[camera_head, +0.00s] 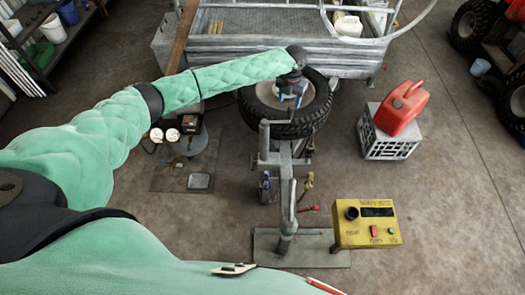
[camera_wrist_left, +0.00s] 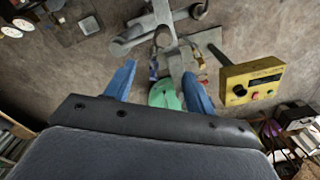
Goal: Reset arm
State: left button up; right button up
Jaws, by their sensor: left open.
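My left arm (camera_head: 220,80) has a green padded sleeve and reaches from the left across the upper middle of the head view. My left gripper (camera_head: 292,88) hangs at its end, in front of the tyre in the picture. In the left wrist view, my left gripper (camera_wrist_left: 158,72) has two blue fingers set well apart, with nothing held between them. Beyond the fingers, the metal stand and a green shape show. My right gripper is not in view.
A grey metal stand (camera_head: 287,190) rises below the gripper, near a tyre (camera_head: 310,118) and a metal trailer (camera_head: 270,50). A yellow control box (camera_head: 365,222) stands right of it. A red fuel can (camera_head: 401,106) sits on a grey crate (camera_head: 385,143).

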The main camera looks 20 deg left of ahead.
pick_arm(q)
jog(key=shift+r, duration=0.15)
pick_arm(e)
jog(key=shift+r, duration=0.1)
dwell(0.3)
